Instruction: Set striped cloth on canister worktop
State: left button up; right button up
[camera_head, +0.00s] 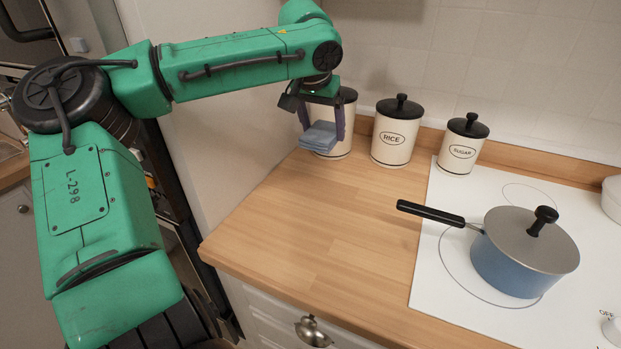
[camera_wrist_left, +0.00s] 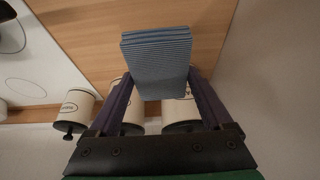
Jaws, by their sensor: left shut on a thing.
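A folded blue striped cloth (camera_head: 319,136) is held in my left gripper (camera_head: 322,122), in front of the leftmost canister in the head view. In the left wrist view the cloth (camera_wrist_left: 157,62) lies between the two fingers, which are shut on it. The cloth appears to be above the wooden worktop (camera_head: 310,215); the exact gap under it is hard to tell. My right gripper is not in view.
A blue pot (camera_head: 505,270) with a lid stands on the white hob (camera_head: 440,275) at the right, its black handle (camera_head: 430,213) reaching over the worktop. The worktop's front and middle are clear. A pale wall panel (camera_head: 215,130) borders the left side.

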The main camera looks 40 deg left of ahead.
aim_at(311, 148)
pick_arm(q)
notch_tip(311, 148, down, 14)
jog(key=shift+a+f+b, duration=0.1)
jog(key=shift+f+b, duration=0.15)
jog(key=shift+b, duration=0.55)
jog(key=shift+a+f, duration=0.15)
jog(key=shift+f, duration=0.05)
jog(key=o, duration=1.1)
jog(key=shift+f, duration=0.1)
jog(key=shift+r, duration=0.3)
jog(key=p+v, duration=0.1)
jog(key=v, duration=1.1)
